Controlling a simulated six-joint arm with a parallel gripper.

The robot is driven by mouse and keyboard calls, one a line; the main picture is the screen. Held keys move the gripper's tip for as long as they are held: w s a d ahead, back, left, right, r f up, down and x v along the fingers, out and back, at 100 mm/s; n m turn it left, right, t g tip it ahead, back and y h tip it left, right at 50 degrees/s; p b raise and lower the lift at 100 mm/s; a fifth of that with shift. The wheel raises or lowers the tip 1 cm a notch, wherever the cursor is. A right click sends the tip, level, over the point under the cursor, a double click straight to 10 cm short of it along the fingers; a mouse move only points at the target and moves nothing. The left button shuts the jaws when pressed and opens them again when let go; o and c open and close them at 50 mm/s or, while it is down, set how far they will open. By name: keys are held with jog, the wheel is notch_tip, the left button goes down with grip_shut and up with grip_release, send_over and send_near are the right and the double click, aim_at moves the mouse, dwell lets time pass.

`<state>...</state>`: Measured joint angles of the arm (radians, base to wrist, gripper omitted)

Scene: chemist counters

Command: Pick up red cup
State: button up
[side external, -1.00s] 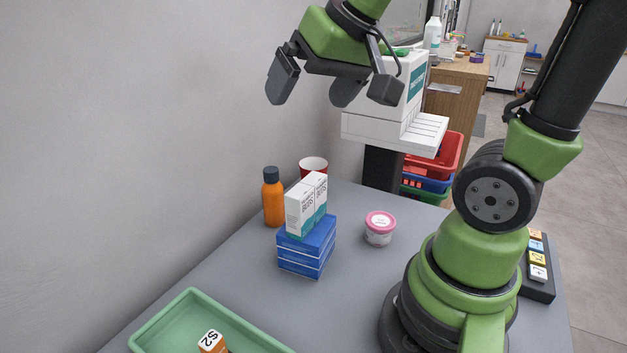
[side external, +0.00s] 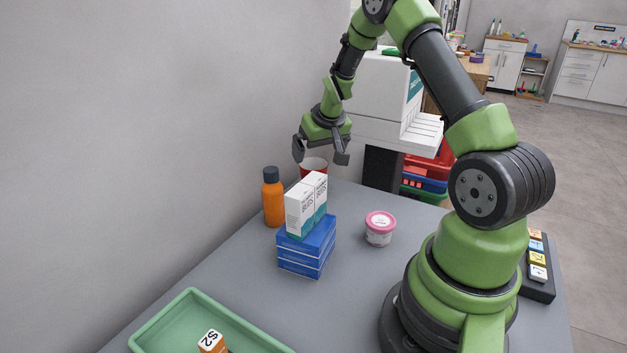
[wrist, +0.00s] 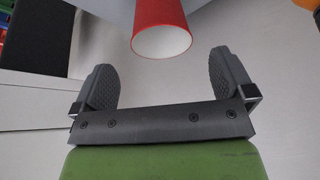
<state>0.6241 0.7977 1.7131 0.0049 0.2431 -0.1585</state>
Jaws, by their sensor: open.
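The red cup (side external: 314,166) stands at the back of the grey table near the wall, partly hidden behind the white boxes and my gripper. In the wrist view the red cup (wrist: 161,30) shows at the top middle, its pale opening facing the camera. My gripper (side external: 321,156) is open and empty, just above the cup in the side view. In the wrist view my gripper's two fingers (wrist: 164,74) are spread wide, and the cup lies between and beyond them. I cannot tell whether any finger touches it.
An orange bottle (side external: 273,198) stands left of the cup. White boxes (side external: 306,206) on blue boxes (side external: 307,247) stand in front of it. A pink-lidded tub (side external: 379,228) is to the right. A green tray (side external: 170,318) lies at the front left. A white machine (side external: 385,100) stands behind.

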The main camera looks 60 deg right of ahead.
aim_at(314, 164)
jog(key=shift+x, duration=3)
jog(key=shift+w+r, duration=0.1)
jog(key=c, duration=0.9)
